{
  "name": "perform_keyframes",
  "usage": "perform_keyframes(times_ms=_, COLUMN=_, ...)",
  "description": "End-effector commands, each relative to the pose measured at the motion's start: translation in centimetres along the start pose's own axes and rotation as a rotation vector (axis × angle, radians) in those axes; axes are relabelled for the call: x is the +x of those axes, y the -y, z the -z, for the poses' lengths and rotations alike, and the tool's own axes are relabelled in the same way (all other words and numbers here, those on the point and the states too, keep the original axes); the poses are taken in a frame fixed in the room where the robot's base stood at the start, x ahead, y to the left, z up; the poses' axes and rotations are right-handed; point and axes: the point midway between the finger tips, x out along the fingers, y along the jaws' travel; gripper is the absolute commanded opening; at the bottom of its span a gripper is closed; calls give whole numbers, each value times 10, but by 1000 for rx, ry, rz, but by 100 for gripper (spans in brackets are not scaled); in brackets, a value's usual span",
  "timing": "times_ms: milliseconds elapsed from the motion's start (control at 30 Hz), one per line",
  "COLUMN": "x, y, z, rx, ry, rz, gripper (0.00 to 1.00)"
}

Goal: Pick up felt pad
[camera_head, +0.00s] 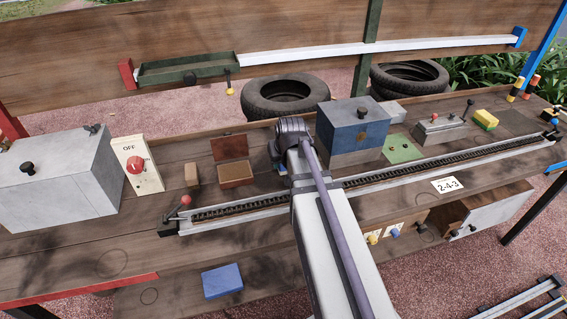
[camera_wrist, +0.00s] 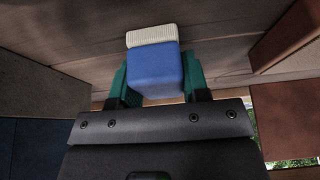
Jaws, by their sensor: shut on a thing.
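A blue block with a cream ribbed layer at one end, which I take to be the felt pad (camera_wrist: 153,72), sits between the green fingers of my gripper (camera_wrist: 154,84) in the wrist view. The fingers are shut on its blue sides. The cream end points away from the gripper, toward the wooden planks; I cannot tell whether it touches them. In the head view my arm hides most of the gripper and the pad, between the open wooden box (camera_head: 236,181) and the blue box on a grey base (camera_head: 352,127).
A long rail (camera_head: 400,172) with a chain runs along the bench (camera_head: 75,250) in front. A grey box (camera_head: 60,185) and an OFF switch panel (camera_head: 138,180) stand at left. A green plate (camera_head: 402,149) lies right of the blue box. A blue block (camera_head: 222,281) lies lower down.

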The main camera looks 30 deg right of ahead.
Motion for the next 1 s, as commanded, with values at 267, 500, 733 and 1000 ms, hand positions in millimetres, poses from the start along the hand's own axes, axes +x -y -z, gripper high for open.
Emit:
perform_keyframes(times_ms=267, x=-2, y=0, z=1, rx=0, ry=0, rz=0, gripper=19)
perform_keyframes(times_ms=500, x=-39, y=0, z=16, rx=0, ry=0, rz=0, gripper=19)
perform_keyframes(times_ms=733, x=-88, y=0, z=36, rx=0, ry=0, rz=0, gripper=19)
perform_keyframes(times_ms=1000, x=-92, y=0, z=38, rx=0, ry=0, rz=0, gripper=19)
